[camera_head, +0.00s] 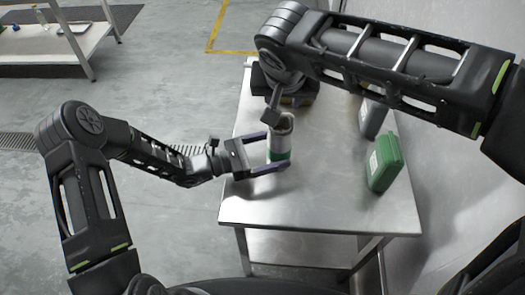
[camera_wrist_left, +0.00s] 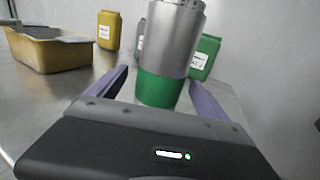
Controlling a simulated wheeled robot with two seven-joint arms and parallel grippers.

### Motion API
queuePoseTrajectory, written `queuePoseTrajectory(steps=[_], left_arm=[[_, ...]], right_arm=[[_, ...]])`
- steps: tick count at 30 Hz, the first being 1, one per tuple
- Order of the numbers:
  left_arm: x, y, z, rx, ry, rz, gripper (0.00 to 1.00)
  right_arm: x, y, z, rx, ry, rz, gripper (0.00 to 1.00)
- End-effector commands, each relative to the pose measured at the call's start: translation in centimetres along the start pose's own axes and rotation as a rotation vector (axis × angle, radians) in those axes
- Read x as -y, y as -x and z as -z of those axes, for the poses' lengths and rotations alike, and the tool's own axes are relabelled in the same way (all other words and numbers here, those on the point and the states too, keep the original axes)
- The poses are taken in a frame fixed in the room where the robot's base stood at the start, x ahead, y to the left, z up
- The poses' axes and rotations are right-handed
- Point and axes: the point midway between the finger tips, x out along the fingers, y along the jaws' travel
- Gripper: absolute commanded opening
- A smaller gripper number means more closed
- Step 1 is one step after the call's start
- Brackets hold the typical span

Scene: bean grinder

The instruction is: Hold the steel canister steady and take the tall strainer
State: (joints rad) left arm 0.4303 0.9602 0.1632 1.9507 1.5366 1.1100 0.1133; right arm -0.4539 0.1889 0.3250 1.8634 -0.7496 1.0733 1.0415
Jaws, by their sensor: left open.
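The steel canister (camera_head: 282,140), with a green lower band, stands upright on the metal table. It also shows in the left wrist view (camera_wrist_left: 170,50), its top cut off by the picture edge. My left gripper (camera_head: 274,152) is open, with one finger on each side of the canister low down; gaps show beside the green band in the left wrist view. My right gripper (camera_head: 272,98) is above and just behind the canister's top in the head view; its fingers are not clear. I cannot make out the tall strainer; the canister's inside is dark.
A green container (camera_head: 383,162) and a grey container (camera_head: 372,117) stand along the table's right side. The left wrist view shows a yellow tray (camera_wrist_left: 45,48) and a yellow container (camera_wrist_left: 109,31) farther back. The table's front part is clear.

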Motion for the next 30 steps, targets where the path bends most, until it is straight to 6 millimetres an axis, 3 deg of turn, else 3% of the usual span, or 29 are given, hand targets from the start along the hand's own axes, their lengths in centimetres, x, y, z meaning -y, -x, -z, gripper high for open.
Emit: queuePoseTrajectory(steps=[9, 30], left_arm=[[0.00, -0.19, 0.03, -0.001, 0.000, 0.000, 0.87], [0.00, -0.16, 0.02, -0.001, 0.001, 0.000, 0.29]], right_arm=[[0.00, 0.00, 0.00, 0.000, 0.000, 0.000, 0.36], [0.00, 0.00, 0.00, 0.000, 0.000, 0.000, 0.36]])
